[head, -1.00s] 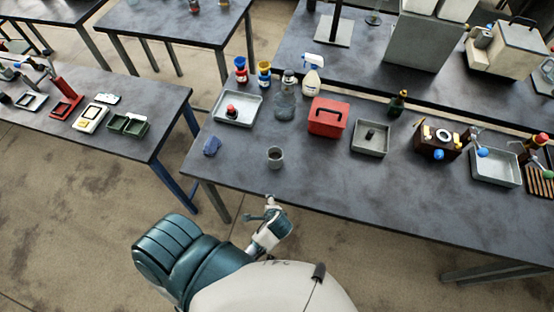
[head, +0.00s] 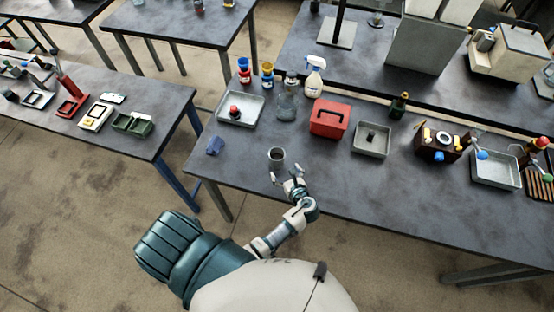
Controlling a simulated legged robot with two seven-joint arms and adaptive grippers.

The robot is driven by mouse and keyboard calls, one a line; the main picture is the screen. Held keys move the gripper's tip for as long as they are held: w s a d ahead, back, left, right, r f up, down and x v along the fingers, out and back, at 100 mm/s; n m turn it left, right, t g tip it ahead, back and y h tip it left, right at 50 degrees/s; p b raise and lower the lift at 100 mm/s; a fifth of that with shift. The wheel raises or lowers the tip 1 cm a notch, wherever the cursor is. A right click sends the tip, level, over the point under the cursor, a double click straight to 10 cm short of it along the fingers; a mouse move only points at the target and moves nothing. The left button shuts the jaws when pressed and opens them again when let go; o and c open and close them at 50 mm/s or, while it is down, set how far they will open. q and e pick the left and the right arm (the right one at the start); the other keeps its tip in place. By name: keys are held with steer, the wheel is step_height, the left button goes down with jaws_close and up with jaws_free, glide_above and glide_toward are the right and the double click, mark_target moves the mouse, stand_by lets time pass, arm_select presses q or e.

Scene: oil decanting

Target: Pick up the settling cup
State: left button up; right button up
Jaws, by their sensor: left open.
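The settling cup (head: 276,154) is a small grey, dark-mouthed cup standing upright near the front edge of the dark table (head: 340,185). My left gripper (head: 284,173) is open, just in front of the cup on the near side. Its two fingers are spread and point toward the cup. It looks empty, and I cannot tell whether a fingertip touches the cup. My right gripper is not in view.
A blue block (head: 214,146) lies to the left. Behind stand a metal tray (head: 252,120), a glass bottle (head: 286,106), a red box (head: 328,118) and a spray bottle (head: 314,77). A small grey tray (head: 371,152) is to the right. The table's front right is clear.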

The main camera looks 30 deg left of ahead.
mark_target(275, 155)
arm_select(q)
steer(key=x, duration=0.4)
steer(key=shift+x, duration=2.7)
steer(key=shift+s, duration=0.15)
steer(key=c, duration=1.5)
steer(key=shift+p, duration=0.3)
